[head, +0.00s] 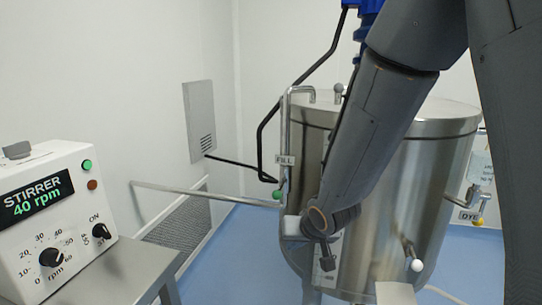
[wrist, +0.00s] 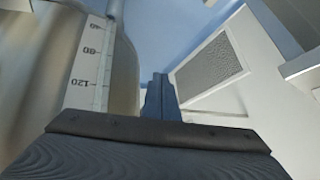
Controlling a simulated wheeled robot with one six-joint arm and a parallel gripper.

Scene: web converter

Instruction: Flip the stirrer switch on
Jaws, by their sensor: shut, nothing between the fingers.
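The stirrer control box (head: 60,215) is white and stands at the left in the head view. Its display (head: 36,201) reads "STIRRER 40 rpm". The black stirrer switch (head: 101,231) is at the box's right side, below the word ON; I cannot tell which way its lever points. A black speed dial (head: 50,258) sits lower left of it. My gripper (wrist: 159,97) is shut and empty in the wrist view. In the head view my arm's end is before the steel tank, well right of the switch; the fingers are not clear there.
The steel tank (head: 400,190) has a scale strip (wrist: 103,62) close to my gripper. A horizontal metal rod (head: 200,193) extends from near the tank toward the left, between my arm and the box. A grey bench (head: 125,270) carries the box. Blue floor is open beyond.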

